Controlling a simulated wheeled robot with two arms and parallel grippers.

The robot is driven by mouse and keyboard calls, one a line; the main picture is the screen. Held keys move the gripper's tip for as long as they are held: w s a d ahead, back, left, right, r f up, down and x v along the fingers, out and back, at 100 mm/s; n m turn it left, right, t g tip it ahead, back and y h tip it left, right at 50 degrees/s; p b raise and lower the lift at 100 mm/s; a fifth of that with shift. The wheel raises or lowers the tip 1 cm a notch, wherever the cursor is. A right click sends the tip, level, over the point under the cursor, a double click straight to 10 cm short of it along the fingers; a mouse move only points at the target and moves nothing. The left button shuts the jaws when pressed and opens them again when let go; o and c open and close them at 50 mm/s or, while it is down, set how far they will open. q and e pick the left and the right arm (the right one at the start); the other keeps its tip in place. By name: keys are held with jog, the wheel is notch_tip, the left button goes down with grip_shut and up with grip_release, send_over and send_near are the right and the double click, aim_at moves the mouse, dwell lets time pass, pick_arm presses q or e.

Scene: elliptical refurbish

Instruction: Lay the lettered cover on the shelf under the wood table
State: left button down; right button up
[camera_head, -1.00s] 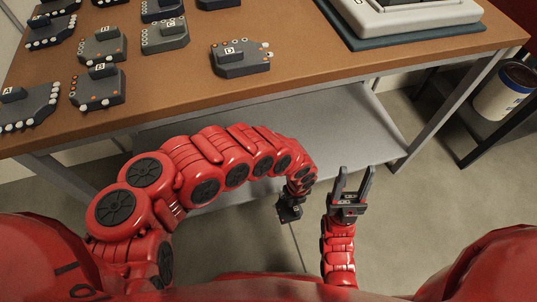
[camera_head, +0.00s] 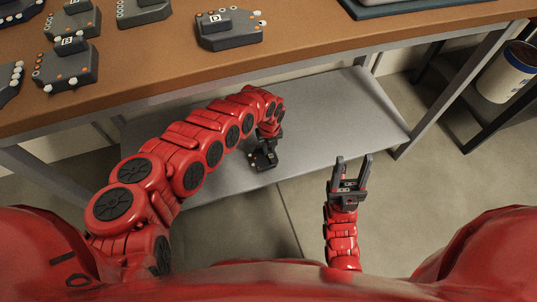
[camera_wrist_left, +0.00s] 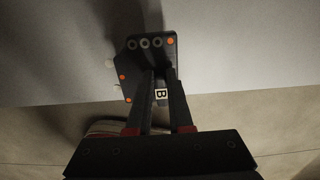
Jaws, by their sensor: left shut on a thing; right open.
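My left gripper (camera_head: 266,140) is shut on a dark grey lettered cover (camera_head: 262,162) with orange dots and grey round studs. In the left wrist view the held cover (camera_wrist_left: 138,62) has a white tag that seems to read B, between the fingers (camera_wrist_left: 161,78). The grey metal shelf (camera_head: 345,115) lies under the wood table (camera_head: 375,35). The cover appears over the shelf's front edge, part of it past the edge. I cannot tell whether it touches the shelf. My right gripper (camera_head: 350,166) is open and empty, in front of the shelf.
Several other dark covers stand on the table, among them one lettered D (camera_head: 229,29) and one lettered B (camera_head: 66,65). A table leg (camera_head: 440,95) stands at the shelf's right end. The shelf's right part is bare. A white and blue bucket (camera_head: 508,72) stands far right.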

aim_at(269, 153)
pick_arm(q)
jog(key=shift+w+a+f+b, duration=0.1)
jog(key=shift+f+b, duration=0.95)
jog(key=shift+f, duration=0.7)
jog(key=shift+f, duration=0.15)
jog(key=c, duration=0.8)
grip_release()
